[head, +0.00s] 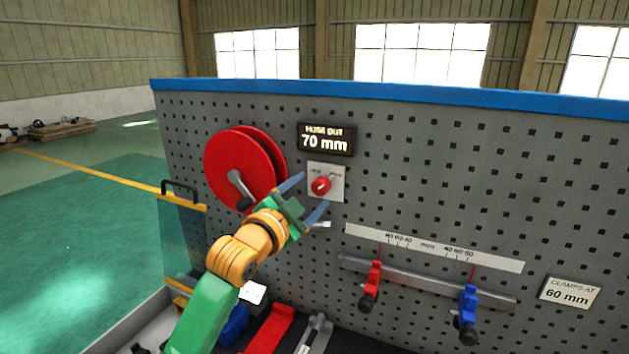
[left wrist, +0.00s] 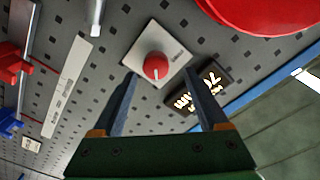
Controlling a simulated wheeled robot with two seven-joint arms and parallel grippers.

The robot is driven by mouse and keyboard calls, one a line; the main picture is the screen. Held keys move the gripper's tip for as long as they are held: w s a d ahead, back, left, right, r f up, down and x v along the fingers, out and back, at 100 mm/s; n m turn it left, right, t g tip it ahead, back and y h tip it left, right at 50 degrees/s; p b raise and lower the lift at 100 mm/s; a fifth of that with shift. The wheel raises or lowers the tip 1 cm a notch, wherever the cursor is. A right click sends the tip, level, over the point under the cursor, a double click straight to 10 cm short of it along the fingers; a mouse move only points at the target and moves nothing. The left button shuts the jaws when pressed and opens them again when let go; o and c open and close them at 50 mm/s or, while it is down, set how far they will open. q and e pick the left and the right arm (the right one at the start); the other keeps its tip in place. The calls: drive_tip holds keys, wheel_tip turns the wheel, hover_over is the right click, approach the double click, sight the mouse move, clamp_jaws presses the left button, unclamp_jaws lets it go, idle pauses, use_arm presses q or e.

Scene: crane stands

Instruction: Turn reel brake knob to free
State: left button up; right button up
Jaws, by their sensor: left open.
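The reel brake knob (head: 321,185) is a small red knob on a white plate (head: 337,193), fixed to the grey pegboard. A pointer shows on it, but the plate's lettering is too small to read. My left gripper (head: 306,198) is open and empty in front of the plate. Its fingers point at the board, one above and one below the knob's height. In the left wrist view the knob (left wrist: 156,66) lies ahead of the two spread fingers (left wrist: 165,100), apart from them. The red reel (head: 240,165) with a crank is left of the knob. My right gripper is not in view.
A dark sign reading 70 mm (head: 326,139) is above the knob. Lower right, a rail (head: 420,278) carries a red clamp (head: 370,287) and a blue clamp (head: 468,314), beside a 60 mm label (head: 569,293). Tools lie in a tray below the board.

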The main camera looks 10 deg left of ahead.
sight(318, 190)
use_arm(q)
drive_tip(key=shift+w+d+r, duration=0.15)
drive_tip(key=shift+w+r, duration=0.1)
drive_tip(key=w, duration=0.1)
drive_tip(key=w+d+f, duration=0.1)
drive_tip(key=shift+w+f, duration=0.1)
drive_tip(key=shift+w, duration=0.3)
drive_tip(key=shift+w+a, duration=0.1)
drive_tip(key=shift+s+a, duration=0.15)
drive_tip(key=shift+s, duration=0.2)
drive_tip(key=c, duration=0.5)
clamp_jaws()
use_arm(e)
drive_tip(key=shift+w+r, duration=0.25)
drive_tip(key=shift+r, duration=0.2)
